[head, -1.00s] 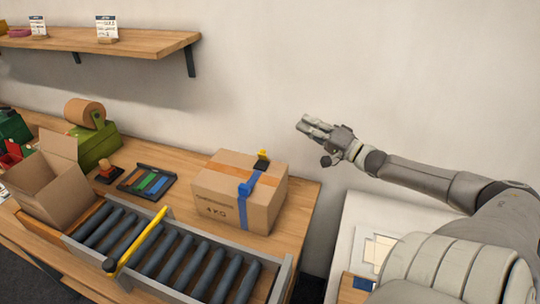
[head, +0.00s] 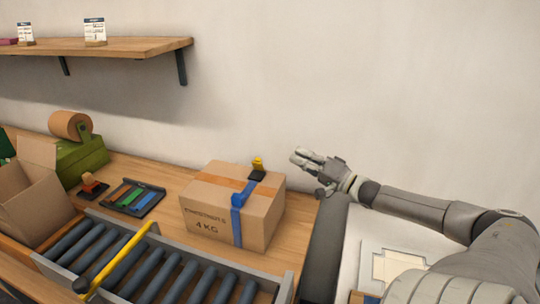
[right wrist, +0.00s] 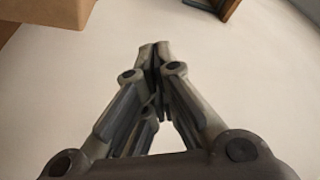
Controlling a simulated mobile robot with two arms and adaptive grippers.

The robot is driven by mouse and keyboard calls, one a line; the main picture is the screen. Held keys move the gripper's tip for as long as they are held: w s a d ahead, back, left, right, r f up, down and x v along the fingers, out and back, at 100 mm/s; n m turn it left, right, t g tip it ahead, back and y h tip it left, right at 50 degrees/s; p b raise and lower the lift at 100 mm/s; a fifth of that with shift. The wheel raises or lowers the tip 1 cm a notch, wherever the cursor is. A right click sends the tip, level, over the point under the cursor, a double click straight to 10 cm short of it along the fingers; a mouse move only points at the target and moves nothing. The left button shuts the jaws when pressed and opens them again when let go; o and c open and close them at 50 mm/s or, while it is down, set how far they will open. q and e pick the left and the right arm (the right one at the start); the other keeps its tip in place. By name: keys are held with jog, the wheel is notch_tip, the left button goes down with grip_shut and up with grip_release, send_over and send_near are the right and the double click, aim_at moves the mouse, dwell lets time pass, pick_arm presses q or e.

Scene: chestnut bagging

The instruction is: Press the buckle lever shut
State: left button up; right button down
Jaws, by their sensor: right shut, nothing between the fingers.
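A closed cardboard box (head: 205,220) marked "4 KG" stands on the wooden table, with a blue strap (head: 237,222) around it. On its top sits a dark buckle (head: 257,174) with a yellow lever (head: 258,163) that sticks up. My right gripper (head: 298,157) is to the right of the box, apart from it and a little above its top. In the right wrist view my right gripper (right wrist: 153,47) is shut and empty. My left gripper is not in view.
A roller conveyor (head: 165,280) with a yellow bar (head: 118,257) lies in front of the box. An open carton (head: 35,205), a tape dispenser (head: 80,155) and a dark tray (head: 135,197) are at left. A wooden shelf (head: 110,50) hangs on the wall. The air above the box is clear.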

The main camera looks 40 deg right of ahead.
aim_at(259, 164)
jog(key=shift+b+x, duration=1.4)
jog(key=shift+x, duration=3.55)
jog(key=shift+s+a+f+p, duration=0.4)
jog(key=shift+a+f+p, duration=0.05)
jog(key=shift+a, duration=0.35)
jog(key=shift+s+a+f+p, duration=0.35)
jog(key=shift+a+f+p, duration=0.15)
jog(key=shift+a, duration=0.25)
